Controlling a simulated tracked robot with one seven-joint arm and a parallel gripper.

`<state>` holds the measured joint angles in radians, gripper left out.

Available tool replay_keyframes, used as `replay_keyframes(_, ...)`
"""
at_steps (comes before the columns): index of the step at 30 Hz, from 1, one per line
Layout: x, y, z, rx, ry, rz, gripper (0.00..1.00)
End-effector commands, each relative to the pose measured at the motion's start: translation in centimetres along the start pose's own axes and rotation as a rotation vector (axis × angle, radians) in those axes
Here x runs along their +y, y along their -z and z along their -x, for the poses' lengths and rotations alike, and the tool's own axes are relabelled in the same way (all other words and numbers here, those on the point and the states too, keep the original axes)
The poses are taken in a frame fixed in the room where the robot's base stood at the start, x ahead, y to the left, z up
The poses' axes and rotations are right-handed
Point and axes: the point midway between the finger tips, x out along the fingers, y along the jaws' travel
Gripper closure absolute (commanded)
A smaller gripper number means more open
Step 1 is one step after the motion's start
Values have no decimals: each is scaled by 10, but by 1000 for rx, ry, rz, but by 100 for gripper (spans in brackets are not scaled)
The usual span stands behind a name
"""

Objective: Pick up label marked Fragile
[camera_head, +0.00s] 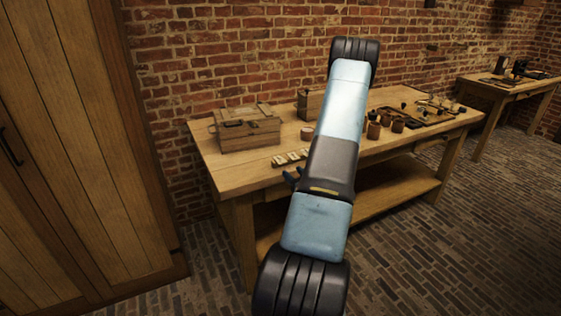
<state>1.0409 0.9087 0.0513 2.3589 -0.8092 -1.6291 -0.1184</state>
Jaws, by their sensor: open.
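Several small pale pieces that look like labels (284,160) lie in a row near the front edge of the wooden table. Their text is too small to read, so I cannot tell which is marked Fragile. My arm crosses the middle of the view and hides the right end of this row. My gripper (292,177) shows only as small dark-blue finger parts left of my arm, just below the labels at the table's front edge. It is open, and nothing shows between its fingers.
A wooden box (247,130) stands at the left of the table (215,167). Brown jars (374,130) and a dark tray (428,117) stand on the right. A wooden door is at left; a second table (508,88) stands far right.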

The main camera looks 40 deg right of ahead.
Motion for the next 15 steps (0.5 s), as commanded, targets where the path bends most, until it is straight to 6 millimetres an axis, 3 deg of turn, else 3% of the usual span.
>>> replay_keyframes(11,-1,0,-23,0,1,1,45)
replay_keyframes(15,-2,1,-40,2,2,1,45)
